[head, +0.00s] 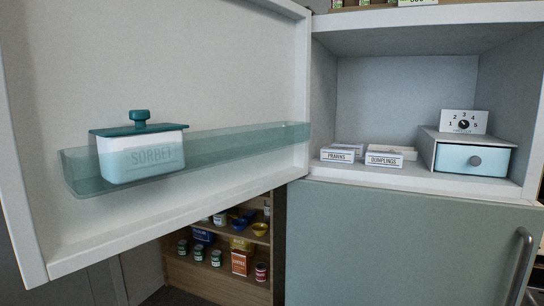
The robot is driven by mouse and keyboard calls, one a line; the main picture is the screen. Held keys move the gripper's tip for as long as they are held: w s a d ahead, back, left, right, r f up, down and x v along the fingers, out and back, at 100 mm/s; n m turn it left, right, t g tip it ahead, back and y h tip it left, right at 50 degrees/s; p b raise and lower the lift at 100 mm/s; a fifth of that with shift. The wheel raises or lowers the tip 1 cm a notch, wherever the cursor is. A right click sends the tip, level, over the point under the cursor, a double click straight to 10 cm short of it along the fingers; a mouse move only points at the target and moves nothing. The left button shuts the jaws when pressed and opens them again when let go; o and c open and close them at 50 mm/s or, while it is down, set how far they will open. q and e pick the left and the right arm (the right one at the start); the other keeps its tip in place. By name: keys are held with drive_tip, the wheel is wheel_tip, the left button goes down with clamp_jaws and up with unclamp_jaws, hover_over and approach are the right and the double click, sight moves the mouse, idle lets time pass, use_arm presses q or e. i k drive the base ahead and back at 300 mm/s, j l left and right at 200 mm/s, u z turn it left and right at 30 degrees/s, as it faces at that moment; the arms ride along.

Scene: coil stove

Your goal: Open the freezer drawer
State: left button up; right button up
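The freezer compartment (405,78) is open, with its white door (215,62) swung out to the left. Inside on the right stands a small white case with a light blue drawer front (452,159) and a round grey knob (476,161). The drawer looks shut. A dial plate (463,122) with numbers stands above it. White boxes sit to its left on the compartment floor, one labelled prawns (338,155) and one labelled dumplings (384,160). Neither of my grippers is in view.
A teal door shelf (235,146) holds a sorbet tub (140,155) with a teal lid. Below the compartment is a closed grey-green door (400,240) with a metal handle (520,265). A wooden shelf (215,280) with cans and boxes stands behind the open door.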

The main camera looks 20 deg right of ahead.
sight(451, 158)
drive_tip(key=z, duration=1.9)
